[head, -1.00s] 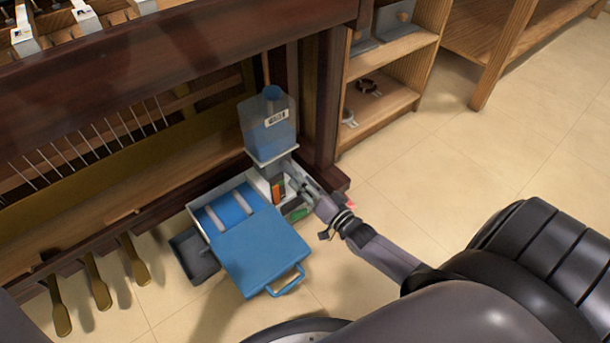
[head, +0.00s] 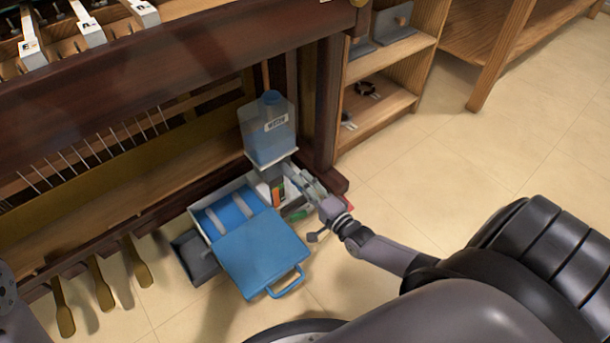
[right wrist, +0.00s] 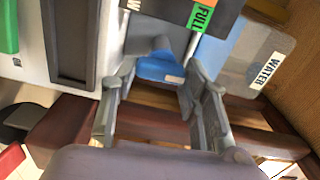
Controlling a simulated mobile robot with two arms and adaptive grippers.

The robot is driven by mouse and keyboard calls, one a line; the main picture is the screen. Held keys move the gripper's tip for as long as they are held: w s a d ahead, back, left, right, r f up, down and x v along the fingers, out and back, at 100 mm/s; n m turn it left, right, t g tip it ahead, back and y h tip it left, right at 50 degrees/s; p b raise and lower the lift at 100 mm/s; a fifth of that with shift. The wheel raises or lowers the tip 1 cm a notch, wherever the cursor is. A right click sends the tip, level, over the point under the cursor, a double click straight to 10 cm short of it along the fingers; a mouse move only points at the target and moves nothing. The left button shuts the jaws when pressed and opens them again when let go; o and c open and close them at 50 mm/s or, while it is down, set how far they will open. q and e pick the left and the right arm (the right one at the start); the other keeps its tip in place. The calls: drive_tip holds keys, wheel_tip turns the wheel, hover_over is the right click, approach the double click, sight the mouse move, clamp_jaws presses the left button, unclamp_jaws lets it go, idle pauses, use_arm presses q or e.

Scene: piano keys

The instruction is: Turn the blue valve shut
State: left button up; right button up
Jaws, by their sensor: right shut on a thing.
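The blue valve (right wrist: 160,68) shows in the right wrist view between the two fingers of my right gripper (right wrist: 160,98), on the white and grey unit near the green FULL label. My right gripper also shows in the head view (head: 306,186), reaching the unit's right side below the water tank. Its fingers stand apart with the blue valve between them, and it is shut on it. In the head view the fingers and the unit hide the valve. My left gripper is not in view.
A clear tank (head: 268,133) of blue water stands on the unit. A blue case (head: 262,250) with a handle sits in front, beside a grey tray (head: 196,256). Brass pedals (head: 102,287) are at the left. A wooden shelf (head: 385,105) stands behind. The tiled floor (head: 440,180) at right is clear.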

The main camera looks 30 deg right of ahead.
drive_tip(key=shift+m, duration=0.5)
drive_tip(key=o, duration=1.1)
drive_tip(key=shift+o, duration=0.2)
drive_tip(key=shift+s, duration=0.1)
drive_tip(key=s+d, duration=0.1)
drive_tip(key=s, duration=1)
drive_tip(key=shift+s, duration=0.4)
